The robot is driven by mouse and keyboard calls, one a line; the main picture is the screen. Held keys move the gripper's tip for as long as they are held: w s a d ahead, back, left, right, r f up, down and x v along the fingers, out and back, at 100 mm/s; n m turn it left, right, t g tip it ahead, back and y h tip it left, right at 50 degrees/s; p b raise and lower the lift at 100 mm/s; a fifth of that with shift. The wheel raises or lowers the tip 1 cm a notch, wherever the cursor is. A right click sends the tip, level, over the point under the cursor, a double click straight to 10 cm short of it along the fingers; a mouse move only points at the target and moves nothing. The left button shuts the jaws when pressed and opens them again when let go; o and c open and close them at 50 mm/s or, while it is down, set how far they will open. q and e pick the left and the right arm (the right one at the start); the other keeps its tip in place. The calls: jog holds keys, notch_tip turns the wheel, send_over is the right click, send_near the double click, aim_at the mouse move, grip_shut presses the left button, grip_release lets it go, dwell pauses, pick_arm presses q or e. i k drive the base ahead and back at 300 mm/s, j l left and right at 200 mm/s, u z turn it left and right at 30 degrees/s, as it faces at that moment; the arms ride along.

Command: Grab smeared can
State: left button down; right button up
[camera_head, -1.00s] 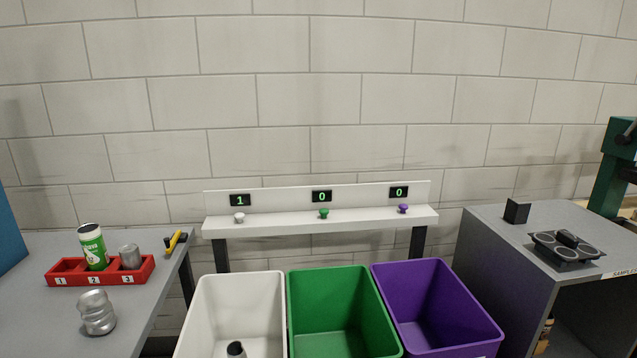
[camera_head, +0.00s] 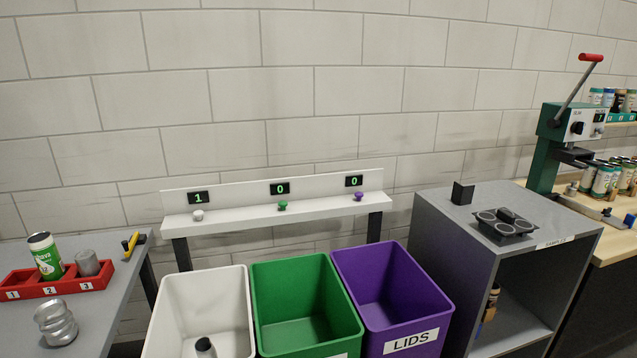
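Which can is smeared cannot be told at this distance. A green and white printed can (camera_head: 45,256) stands tilted in the middle slot of the red numbered rack (camera_head: 60,285) on the left table. A short grey can (camera_head: 88,263) stands in slot 3. A dented silver can (camera_head: 56,323) stands on the table in front of the rack. Several printed cans (camera_head: 604,180) stand at the far right beside the green press (camera_head: 560,140). A dark object (camera_head: 205,347) lies in the white bin. Neither of my grippers is in view.
White (camera_head: 200,310), green (camera_head: 305,295) and purple (camera_head: 392,290) bins stand in the middle below a white shelf (camera_head: 280,215) with counters. A grey cabinet (camera_head: 450,235) holds a dark tray (camera_head: 505,224). A yellow tool (camera_head: 131,244) lies on the left table.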

aim_at(42, 246)
jog(key=j+u, duration=0.1)
jog(key=u, duration=1.5)
jog(key=i+j, duration=0.15)
jog(key=j, duration=0.2)
jog(key=i+j, duration=0.15)
jog(key=j, duration=0.2)
jog(key=i+j, duration=0.2)
jog(key=j, duration=0.2)
jog(key=i+j, duration=0.15)
jog(key=j, duration=0.2)
jog(key=z, duration=1.6)
